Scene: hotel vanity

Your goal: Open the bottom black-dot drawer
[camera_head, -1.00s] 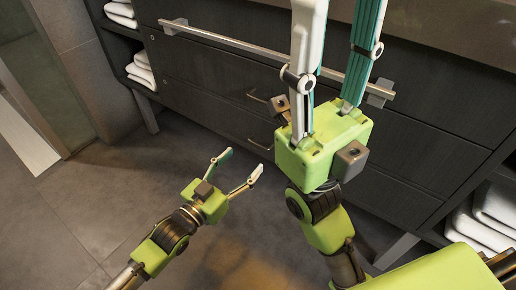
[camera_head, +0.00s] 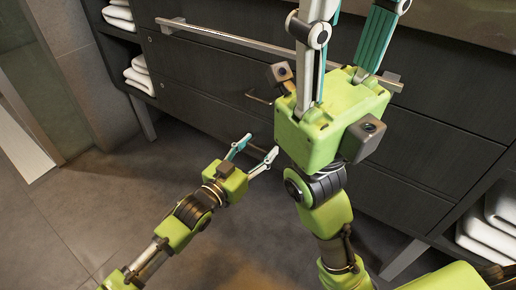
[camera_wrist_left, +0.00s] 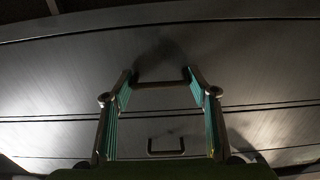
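The dark drawer front has two thin handles in the head view: an upper handle (camera_head: 258,97) and a lower one (camera_head: 257,147), partly hidden by my left gripper (camera_head: 256,147). That gripper is open, its fingertips spread at the lower handle. In the left wrist view, one handle (camera_wrist_left: 160,84) lies between the open fingertips and another handle (camera_wrist_left: 166,146) shows closer to the gripper body. Contact cannot be told. The drawers look shut. I cannot make out a black dot. My right gripper (camera_head: 354,12) stands high before the cabinet, fingers apart, tips cut off by the frame edge.
A long metal rail (camera_head: 235,42) runs across the cabinet's upper front, behind my right gripper. White towels (camera_head: 138,76) lie on open shelves at left, more towels (camera_head: 485,228) at lower right. The tiled floor (camera_head: 85,200) at left is clear.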

